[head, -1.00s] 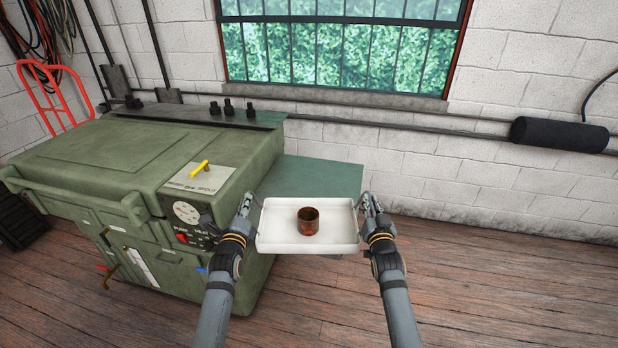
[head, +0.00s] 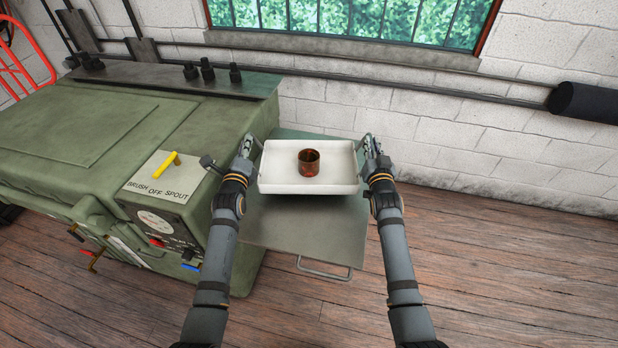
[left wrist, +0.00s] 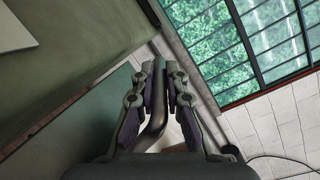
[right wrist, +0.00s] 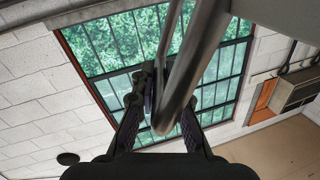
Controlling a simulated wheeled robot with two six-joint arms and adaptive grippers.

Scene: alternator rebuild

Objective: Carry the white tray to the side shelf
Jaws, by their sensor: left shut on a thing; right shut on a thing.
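The white tray (head: 280,182) is level between my two grippers in the head view, with a copper-brown cup (head: 309,163) standing upright on it. My left gripper (head: 246,150) is shut on the tray's left handle, and the grey handle bar shows between its fingers in the left wrist view (left wrist: 158,90). My right gripper (head: 372,150) is shut on the right handle, which also shows in the right wrist view (right wrist: 175,90). The green-grey side shelf (head: 290,235) lies under the tray beside the green machine. I cannot tell whether the tray touches it.
The green machine (head: 90,140) stands close on the left, near my left gripper. The shelf has a front handle bar (head: 325,270). A block wall (head: 450,150) with a pipe and a black cylinder (head: 590,103) is behind. Wood floor (head: 480,270) is clear at right.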

